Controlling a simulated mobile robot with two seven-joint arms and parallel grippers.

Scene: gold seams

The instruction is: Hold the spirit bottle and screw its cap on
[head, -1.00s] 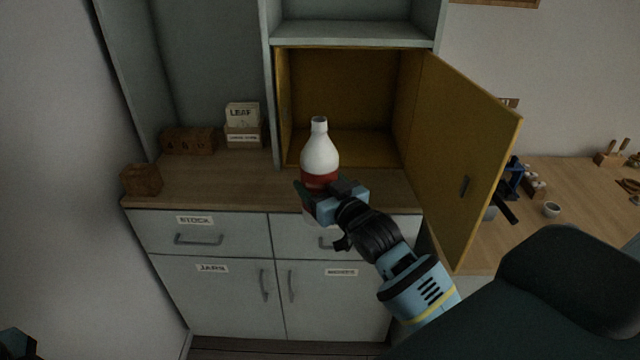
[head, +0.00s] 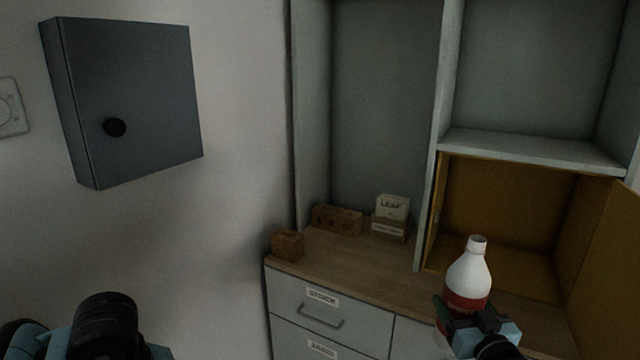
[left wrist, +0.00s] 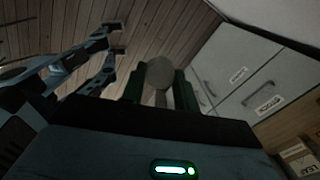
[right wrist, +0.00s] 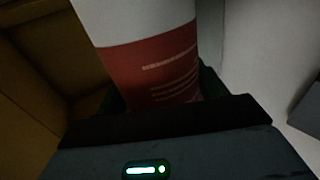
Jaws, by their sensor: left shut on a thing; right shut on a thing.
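The spirit bottle (head: 468,272) is white with a red label band and stands upright in my right gripper (head: 472,318), which is shut around its body. The bottle's neck at the top shows no cap on it. In the right wrist view the bottle (right wrist: 150,60) fills the space between the fingers. In the left wrist view my left gripper (left wrist: 162,92) is shut on a round, pale grey-brown thing that looks like the cap (left wrist: 159,72). Its fingers are hidden in the head view, where only part of my left arm shows at the lower left, well apart from the bottle.
A dark wall box (head: 125,100) hangs at the upper left. The cabinet counter (head: 385,270) holds a small brown box (head: 288,246), a brown block (head: 337,220) and a LEAF box (head: 392,208). An open yellow compartment (head: 500,215) is behind the bottle, its door (head: 610,270) at right.

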